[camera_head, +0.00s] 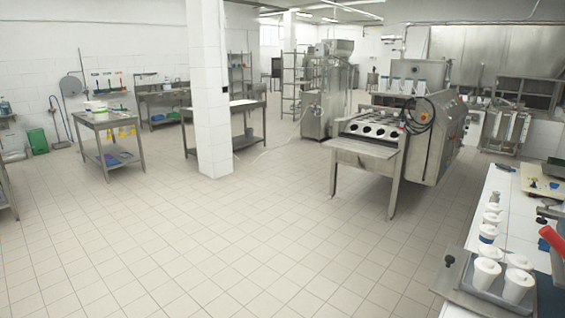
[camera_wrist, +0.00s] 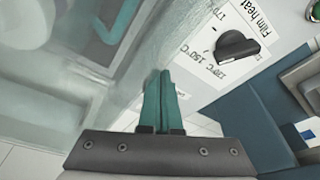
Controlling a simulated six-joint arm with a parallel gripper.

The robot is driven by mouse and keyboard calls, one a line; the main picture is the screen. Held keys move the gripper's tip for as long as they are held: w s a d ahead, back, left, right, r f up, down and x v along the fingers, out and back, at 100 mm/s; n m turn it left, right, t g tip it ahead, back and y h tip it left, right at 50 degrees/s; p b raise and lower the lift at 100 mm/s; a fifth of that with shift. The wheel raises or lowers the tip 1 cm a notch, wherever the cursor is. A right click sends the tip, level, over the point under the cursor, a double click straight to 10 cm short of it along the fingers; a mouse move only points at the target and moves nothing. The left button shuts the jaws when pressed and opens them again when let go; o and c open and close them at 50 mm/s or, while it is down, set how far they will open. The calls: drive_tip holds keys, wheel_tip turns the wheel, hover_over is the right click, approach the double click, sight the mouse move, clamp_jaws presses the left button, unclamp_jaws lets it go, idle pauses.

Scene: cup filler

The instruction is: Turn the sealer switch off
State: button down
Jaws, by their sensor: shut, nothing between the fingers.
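In the wrist view, a black rotary knob (camera_wrist: 236,46) sits on a white panel (camera_wrist: 194,50) printed "Film heat" with temperature marks such as 150°C. I see no lettering that names a sealer switch. A round green part (camera_wrist: 313,12) shows at the top right corner, cut off by the frame edge; I cannot tell what it is. My gripper (camera_wrist: 164,78) has its teal fingers shut together and empty. Its tips appear to the lower left of the knob, apart from it in the picture. My gripper does not show in the head view.
In the head view, a white worktop (camera_head: 515,200) at the right bears white lidded cups (camera_head: 490,232), a metal tray (camera_head: 462,287) and a red handle (camera_head: 553,245). A steel machine with round holes (camera_head: 372,128) stands behind. Tiled floor is free. Blue and grey parts (camera_wrist: 252,125) lie right of my fingers.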

drive_tip(key=shift+s+d, duration=0.15)
drive_tip(key=shift+d, duration=0.3)
idle(0.4)
drive_tip(key=shift+s, duration=0.1)
idle(0.6)
